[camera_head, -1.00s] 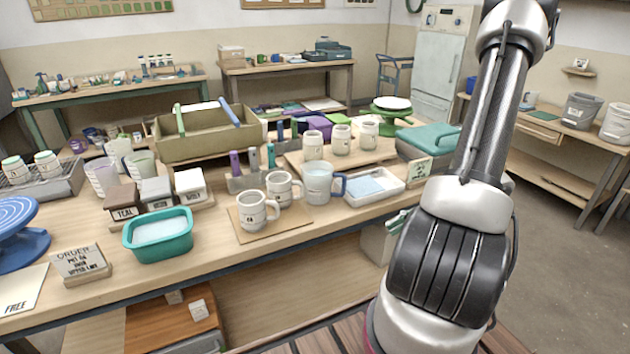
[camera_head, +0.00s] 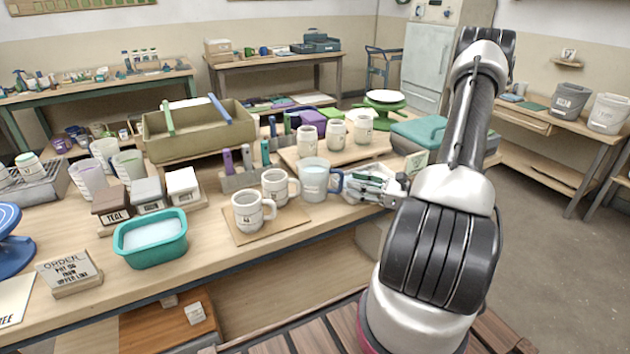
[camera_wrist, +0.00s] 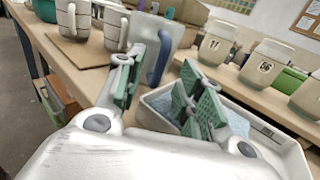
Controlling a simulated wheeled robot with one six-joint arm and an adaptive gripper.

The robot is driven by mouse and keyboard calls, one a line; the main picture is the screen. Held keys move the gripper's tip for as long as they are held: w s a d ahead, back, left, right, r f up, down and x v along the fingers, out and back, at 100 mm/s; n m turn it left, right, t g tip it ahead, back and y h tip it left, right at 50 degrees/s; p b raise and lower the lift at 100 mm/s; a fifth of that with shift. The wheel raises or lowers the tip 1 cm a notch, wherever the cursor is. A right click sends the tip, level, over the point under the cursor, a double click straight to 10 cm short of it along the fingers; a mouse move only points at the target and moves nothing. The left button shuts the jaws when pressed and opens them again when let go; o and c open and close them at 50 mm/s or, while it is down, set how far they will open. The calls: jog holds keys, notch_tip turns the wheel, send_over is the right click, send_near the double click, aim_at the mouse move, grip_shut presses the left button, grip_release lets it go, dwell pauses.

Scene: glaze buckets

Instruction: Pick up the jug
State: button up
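The jug (camera_head: 313,176) is a translucent pale cup with a blue handle on its right side, standing upright on the table beside the white mugs. In the wrist view the jug (camera_wrist: 146,30) is straight ahead, and its blue handle (camera_wrist: 160,57) shows between my finger pads. My gripper (camera_head: 362,184) is just right of the jug, low over the table. In the wrist view my gripper (camera_wrist: 165,68) is open, with green-padded fingers on either side of the handle. I cannot tell whether either finger touches it.
Two white mugs (camera_head: 249,212) stand on a board left of the jug. A white tray (camera_wrist: 285,150) with a blue sponge lies under my gripper. Lidded jars (camera_wrist: 265,64) stand on a board behind. A teal basin (camera_head: 150,238) sits further left.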

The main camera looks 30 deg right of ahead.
aim_at(341, 192)
jog(key=x, duration=0.5)
jog(key=shift+w, duration=0.15)
grip_shut()
